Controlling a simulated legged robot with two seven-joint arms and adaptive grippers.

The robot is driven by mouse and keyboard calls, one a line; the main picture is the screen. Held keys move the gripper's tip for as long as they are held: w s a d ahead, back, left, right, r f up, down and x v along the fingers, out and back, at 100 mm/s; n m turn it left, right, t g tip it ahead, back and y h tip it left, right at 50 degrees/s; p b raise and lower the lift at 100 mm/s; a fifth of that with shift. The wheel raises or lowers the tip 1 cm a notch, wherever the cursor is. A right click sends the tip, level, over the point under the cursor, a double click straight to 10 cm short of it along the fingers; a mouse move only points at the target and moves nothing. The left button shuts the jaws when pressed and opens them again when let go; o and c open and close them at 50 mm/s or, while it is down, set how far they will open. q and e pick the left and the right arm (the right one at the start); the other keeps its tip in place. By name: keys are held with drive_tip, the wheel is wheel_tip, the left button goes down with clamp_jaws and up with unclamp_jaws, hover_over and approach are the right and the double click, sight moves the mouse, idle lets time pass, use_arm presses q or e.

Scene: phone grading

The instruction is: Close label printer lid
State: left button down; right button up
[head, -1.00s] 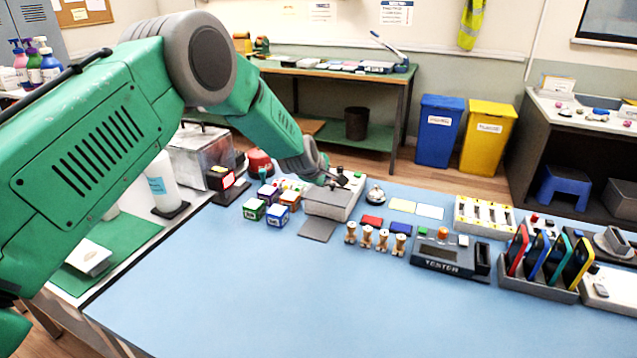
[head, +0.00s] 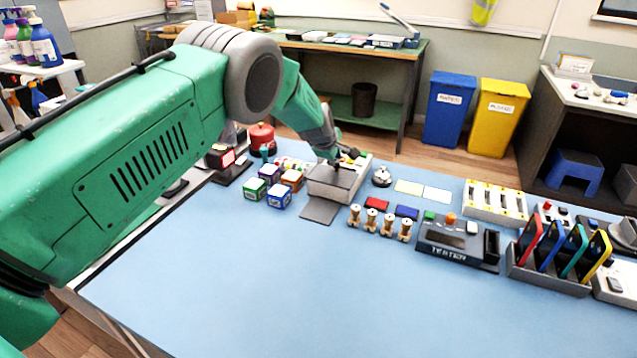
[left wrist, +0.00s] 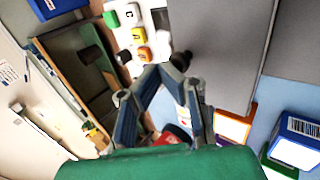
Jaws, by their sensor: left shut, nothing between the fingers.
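The label printer (head: 332,192) is a pale grey box on the blue table, with a darker grey lid (head: 331,174) on top. The lid looks flat or nearly flat; I cannot tell whether it is fully down. My left gripper (head: 340,167) is at the lid's far edge, shut and empty. In the left wrist view, its fingertips (left wrist: 176,70) meet beside a black knob and the large grey lid (left wrist: 222,45). Coloured keys (left wrist: 138,35) on the printer show beyond the fingers. Contact with the lid is unclear. My right gripper is not in view.
Small coloured boxes (head: 279,195) stand left of the printer. A dark grey plate (head: 320,211) lies in front of it. A bell (head: 381,177), wooden pegs (head: 388,228) and a tester (head: 456,243) are to the right. The front of the table is clear.

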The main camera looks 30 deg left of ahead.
sight(328, 182)
use_arm(q)
drive_tip(key=shift+w+f, duration=0.15)
drive_tip(key=shift+f, duration=0.1)
drive_tip(key=shift+w+d, duration=0.1)
drive_tip(key=shift+d, duration=0.25)
drive_tip(key=shift+a+f, duration=0.1)
drive_tip(key=shift+a, duration=0.05)
drive_tip(key=shift+s+r, duration=0.2)
drive_tip(key=shift+r, duration=0.1)
drive_tip(key=v, duration=1.1)
drive_tip(key=shift+s+r, duration=0.1)
